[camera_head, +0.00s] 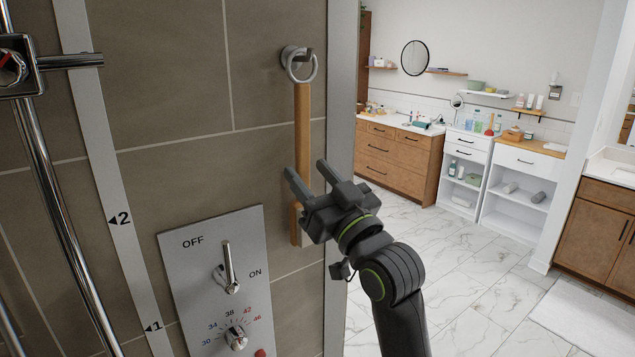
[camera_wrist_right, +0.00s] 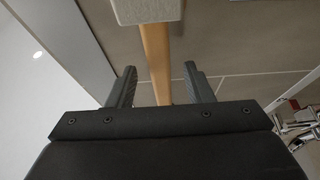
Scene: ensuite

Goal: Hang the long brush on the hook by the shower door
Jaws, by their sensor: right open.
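The long brush (camera_head: 303,125) hangs upright against the tiled wall, its wooden handle running down from a metal ring at the top. The ring (camera_head: 315,72) appears to loop over the wall hook (camera_head: 290,52). The brush head (camera_head: 296,225) is at the bottom, partly hidden by my right gripper (camera_head: 306,172). My right gripper is open in front of the lower handle. In the right wrist view the handle (camera_wrist_right: 155,60) shows between the two spread fingers, with the pale brush head (camera_wrist_right: 147,10) at the top edge. I cannot tell whether a finger touches it. My left gripper is out of view.
A shower control panel (camera_head: 195,265) with levers is on the wall left of the brush. A chrome shower rail (camera_head: 55,190) stands further left. The wall's edge (camera_head: 341,100) is just right of the brush. Beyond lie open marble floor (camera_head: 470,270) and wooden cabinets (camera_head: 395,155).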

